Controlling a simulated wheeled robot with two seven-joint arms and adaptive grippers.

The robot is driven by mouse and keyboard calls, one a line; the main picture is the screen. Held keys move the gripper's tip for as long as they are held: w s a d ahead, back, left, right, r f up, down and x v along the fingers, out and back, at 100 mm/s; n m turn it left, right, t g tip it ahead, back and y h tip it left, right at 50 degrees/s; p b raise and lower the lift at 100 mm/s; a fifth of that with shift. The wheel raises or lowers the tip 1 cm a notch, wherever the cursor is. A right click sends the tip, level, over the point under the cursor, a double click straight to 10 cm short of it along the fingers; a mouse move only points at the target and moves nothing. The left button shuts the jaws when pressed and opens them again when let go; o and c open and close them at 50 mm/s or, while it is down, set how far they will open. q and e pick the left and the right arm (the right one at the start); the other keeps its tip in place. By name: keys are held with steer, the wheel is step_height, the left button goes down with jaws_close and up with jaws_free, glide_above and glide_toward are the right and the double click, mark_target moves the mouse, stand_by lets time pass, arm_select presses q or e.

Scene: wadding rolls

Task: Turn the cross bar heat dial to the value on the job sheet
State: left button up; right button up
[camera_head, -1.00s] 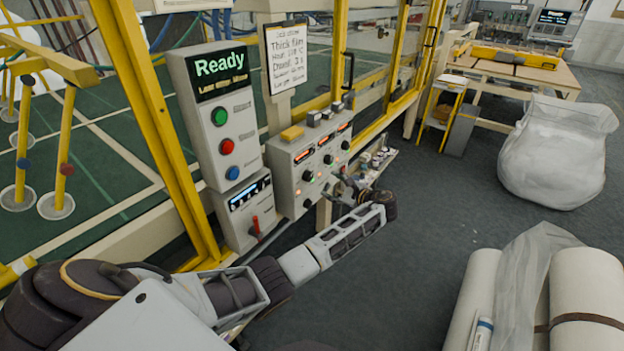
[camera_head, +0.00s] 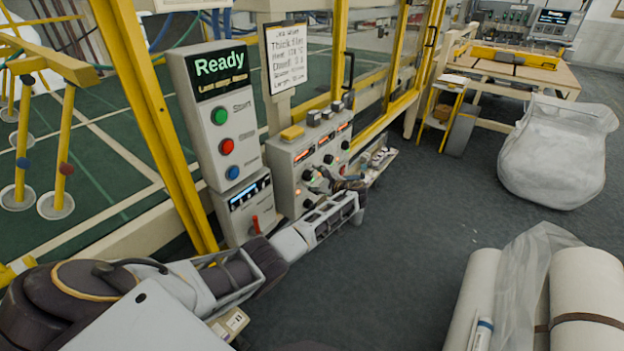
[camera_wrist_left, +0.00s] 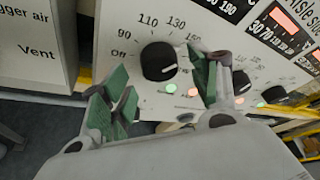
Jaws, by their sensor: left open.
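My left gripper (camera_head: 318,184) is in front of the grey control panel (camera_head: 290,205). In the left wrist view my left gripper (camera_wrist_left: 165,88) is open. Its green-padded fingers stand either side of and below a black dial (camera_wrist_left: 158,62), apparently not closed on it. Marks reading Off, 90, 110, 130 and a partly hidden higher value ring this dial. A pale mark shows at its lower right; its exact setting is unclear. The job sheet (camera_head: 287,55) hangs above the panel; it reads "Thick film", and its heat figure is too blurred to be sure of. My right gripper is out of view.
Left of the panel stands a box (camera_head: 219,120) showing "Ready", with green, red and blue buttons. A small box with a red lever (camera_head: 255,223) sits below. White rolls (camera_head: 585,290) stand at front right, a wrapped bundle (camera_head: 555,155) behind. The floor between is clear.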

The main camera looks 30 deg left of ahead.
arm_select(q)
steer(key=shift+x, duration=1.05)
steer(key=c, duration=1)
